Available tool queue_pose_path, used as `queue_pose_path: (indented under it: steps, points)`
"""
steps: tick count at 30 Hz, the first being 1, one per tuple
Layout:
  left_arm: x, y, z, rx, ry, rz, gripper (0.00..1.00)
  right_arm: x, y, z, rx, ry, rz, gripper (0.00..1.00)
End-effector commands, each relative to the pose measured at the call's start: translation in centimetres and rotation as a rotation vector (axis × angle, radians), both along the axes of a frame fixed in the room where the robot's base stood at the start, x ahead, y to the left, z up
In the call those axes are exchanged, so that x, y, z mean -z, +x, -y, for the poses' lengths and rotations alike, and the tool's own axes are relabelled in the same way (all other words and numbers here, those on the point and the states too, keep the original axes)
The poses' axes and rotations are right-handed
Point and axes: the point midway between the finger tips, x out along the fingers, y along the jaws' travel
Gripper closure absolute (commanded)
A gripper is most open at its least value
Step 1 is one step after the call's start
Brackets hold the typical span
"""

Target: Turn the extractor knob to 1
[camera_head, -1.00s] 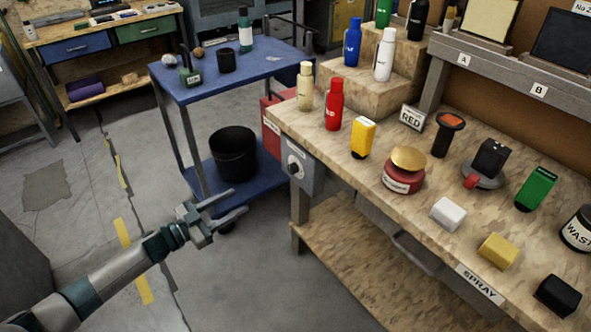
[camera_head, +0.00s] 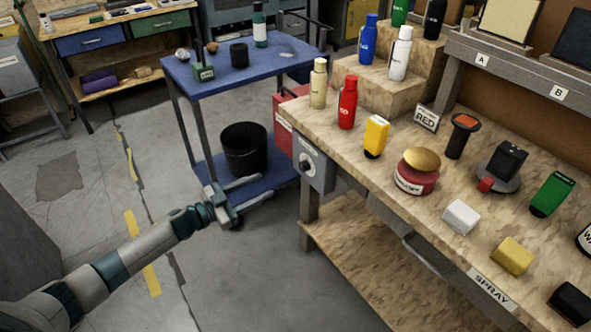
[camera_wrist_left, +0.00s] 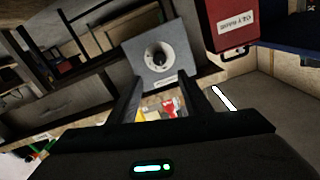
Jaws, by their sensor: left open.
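The extractor knob (camera_head: 306,164) is a dark dial with a pale mark on a grey box (camera_head: 318,176) fixed to the left end of the workbench. In the left wrist view the knob (camera_wrist_left: 158,55) sits on its pale square plate, ahead of my fingers. The numbers around it are too small to read. My left gripper (camera_head: 262,193) is open and empty, to the left of the knob box and a little lower, with its fingers pointing right. In the left wrist view its two fingers (camera_wrist_left: 158,100) stand apart, not touching the knob. My right gripper is not in view.
A red box (camera_head: 287,115) hangs beside the knob box; it shows in the left wrist view (camera_wrist_left: 230,25). A blue cart (camera_head: 225,80) with a black bucket (camera_head: 245,148) stands behind my gripper. Bottles and blocks cover the workbench (camera_head: 400,215). The floor in front is clear.

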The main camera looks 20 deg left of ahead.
Motion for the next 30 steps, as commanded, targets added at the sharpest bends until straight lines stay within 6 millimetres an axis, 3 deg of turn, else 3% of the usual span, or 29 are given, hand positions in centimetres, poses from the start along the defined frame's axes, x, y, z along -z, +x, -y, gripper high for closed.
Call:
queue_pose_path:
  steps: [18, 30]
  points:
    - [-0.1, 8.6, 6.8, 0.001, -0.001, 0.001, 0.55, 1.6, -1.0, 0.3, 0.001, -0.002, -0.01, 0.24]
    - [0.0, 10.5, 8.2, 0.001, 0.002, 0.0, 0.55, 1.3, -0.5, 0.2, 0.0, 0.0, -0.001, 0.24]
